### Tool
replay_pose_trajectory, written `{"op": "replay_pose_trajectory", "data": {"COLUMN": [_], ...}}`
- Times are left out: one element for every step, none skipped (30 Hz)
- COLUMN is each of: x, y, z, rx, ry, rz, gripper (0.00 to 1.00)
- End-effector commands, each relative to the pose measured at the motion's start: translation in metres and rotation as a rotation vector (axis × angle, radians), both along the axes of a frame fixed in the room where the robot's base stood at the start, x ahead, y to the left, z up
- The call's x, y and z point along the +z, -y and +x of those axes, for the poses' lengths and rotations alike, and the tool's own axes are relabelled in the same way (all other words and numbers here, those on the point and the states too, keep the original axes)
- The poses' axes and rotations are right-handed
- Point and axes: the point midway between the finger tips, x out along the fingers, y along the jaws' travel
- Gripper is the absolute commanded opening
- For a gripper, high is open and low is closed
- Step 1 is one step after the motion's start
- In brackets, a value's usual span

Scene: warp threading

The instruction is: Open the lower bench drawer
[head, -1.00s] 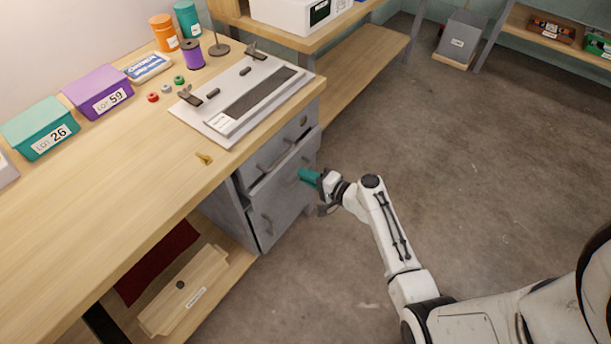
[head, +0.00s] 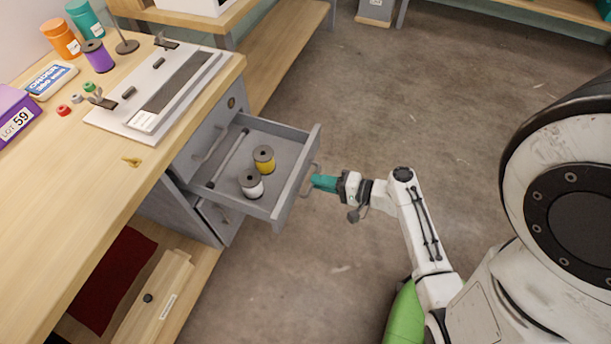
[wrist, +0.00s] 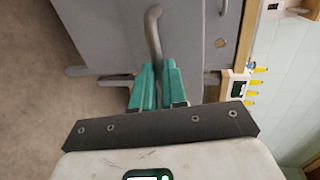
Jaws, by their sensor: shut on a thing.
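The bench drawer (head: 291,185) is pulled well out of the grey cabinet under the bench. It lies below a closed upper drawer (head: 215,130). My gripper (head: 314,182) is at the open drawer's front, its teal fingers shut on the bar handle (head: 306,187). In the wrist view, the curved grey handle (wrist: 154,32) runs between the teal fingertips (wrist: 157,70). Inside the drawer are a yellow spool (head: 264,158), a white spool (head: 251,185) and a long thin rod (head: 229,158).
The bench top (head: 95,205) carries a flat board (head: 165,92), spools and a brass piece (head: 131,161). The floor (head: 400,110) to the right is clear.

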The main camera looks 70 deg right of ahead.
Motion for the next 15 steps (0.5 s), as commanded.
{"op": "replay_pose_trajectory", "data": {"x": [-0.0015, -0.0014, -0.0012, -0.0011, -0.0010, -0.0009, -0.0008, -0.0008, -0.0007, -0.0007, -0.0008, -0.0008, -0.0007, -0.0007, -0.0008], "y": [-0.0002, -0.0001, 0.0000, 0.0002, 0.0003, 0.0004, 0.0004, 0.0004, 0.0004, 0.0004, 0.0004, 0.0004, 0.0004, 0.0004, 0.0004], "z": [-0.0052, -0.0073, -0.0097, -0.0110, -0.0121, -0.0131, -0.0137, -0.0141, -0.0145, -0.0146, -0.0146, -0.0146, -0.0145, -0.0145, -0.0145], "rx": [-0.001, 0.000, 0.000, -0.001, -0.001, -0.001, -0.001, -0.001, -0.001, 0.000, 0.000, 0.000, 0.000, 0.000, 0.000], "ry": [-0.003, -0.002, -0.002, -0.002, -0.002, -0.001, -0.001, -0.001, -0.001, -0.001, -0.001, -0.001, -0.001, -0.001, -0.001], "rz": [0.001, 0.001, 0.001, 0.001, 0.001, 0.001, 0.001, 0.001, 0.001, 0.001, 0.001, 0.001, 0.001, 0.001, 0.001], "gripper": [0.00, 0.00, 0.00, 0.00, 0.00, 0.00, 0.00, 0.00, 0.00, 0.00, 0.00, 0.00, 0.00, 0.00, 0.00]}}
